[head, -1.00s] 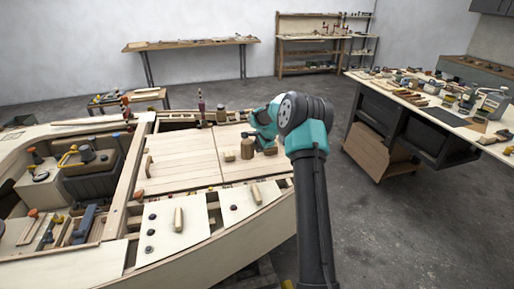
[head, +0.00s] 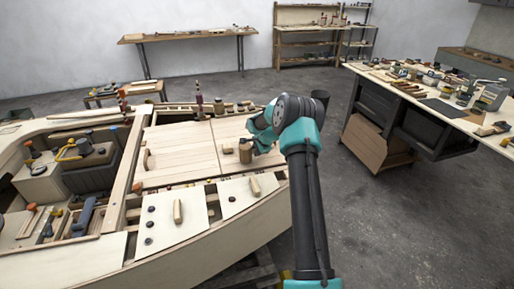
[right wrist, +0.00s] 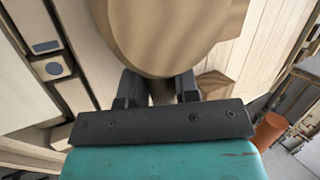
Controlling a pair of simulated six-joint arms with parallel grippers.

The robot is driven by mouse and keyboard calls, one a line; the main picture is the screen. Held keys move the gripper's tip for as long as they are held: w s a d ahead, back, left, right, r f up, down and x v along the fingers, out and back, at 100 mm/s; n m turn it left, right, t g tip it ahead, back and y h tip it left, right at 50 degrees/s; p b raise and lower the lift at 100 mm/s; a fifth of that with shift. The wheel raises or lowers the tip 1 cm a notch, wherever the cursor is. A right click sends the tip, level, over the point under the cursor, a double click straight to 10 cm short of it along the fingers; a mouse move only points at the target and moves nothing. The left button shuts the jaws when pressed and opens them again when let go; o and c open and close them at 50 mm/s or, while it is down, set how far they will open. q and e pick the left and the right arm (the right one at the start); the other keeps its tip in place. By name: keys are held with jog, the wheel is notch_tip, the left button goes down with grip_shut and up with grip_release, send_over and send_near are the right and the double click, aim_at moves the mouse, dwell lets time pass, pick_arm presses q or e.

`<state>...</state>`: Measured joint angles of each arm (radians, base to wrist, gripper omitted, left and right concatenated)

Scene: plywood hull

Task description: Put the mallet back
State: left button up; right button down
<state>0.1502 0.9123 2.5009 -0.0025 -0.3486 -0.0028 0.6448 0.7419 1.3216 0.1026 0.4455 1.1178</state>
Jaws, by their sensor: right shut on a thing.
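The mallet (head: 245,153) is in my right gripper (head: 256,146), above the pale deck panels of the plywood hull (head: 185,145). In the head view its wooden head shows as a small brown block beside the gripper. In the right wrist view the round wooden mallet head (right wrist: 170,35) fills the top middle, just beyond the fingers. The two dark fingers are shut on its handle, which is mostly hidden. I cannot tell whether the mallet touches the deck. My left gripper is not in view.
Wooden handles stand on the hatch panels (head: 174,222) at the hull's near side. Open bays with tools and a dark container (head: 90,165) lie at left. A cluttered workbench (head: 440,108) stands at right. Bare floor lies between it and the hull.

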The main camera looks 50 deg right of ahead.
jog(key=shift+f, duration=0.35)
dwell(0.6)
jog(key=c, duration=0.8)
grip_release()
jog(key=shift+f, duration=0.1)
jog(key=v, duration=1.7)
jog(key=shift+s+d+r, duration=0.1)
jog(key=shift+s+r, duration=0.05)
jog(key=shift+r, duration=0.1)
